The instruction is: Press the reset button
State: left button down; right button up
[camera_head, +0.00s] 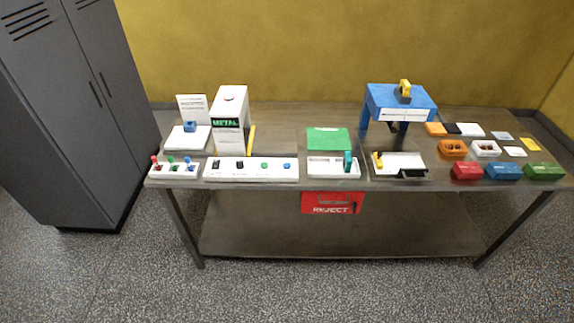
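A long white panel (250,176) lies along the table's front edge, left of centre. It carries two dark buttons, a green button (264,166) and a blue button (287,166). Small labels sit by them, too small to read, so I cannot tell which one is the reset button. Neither of my grippers nor my arms show in this view.
The table (277,137) also holds a white rack (175,172) with coloured pieces, a green plate (328,138), a white tray (333,174), a blue frame (401,98) and coloured bins (466,172) at right. A red "REJECT" bin (333,203) hangs below. A grey cabinet (60,110) stands left.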

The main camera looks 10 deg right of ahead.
grip_shut()
dwell(1.5)
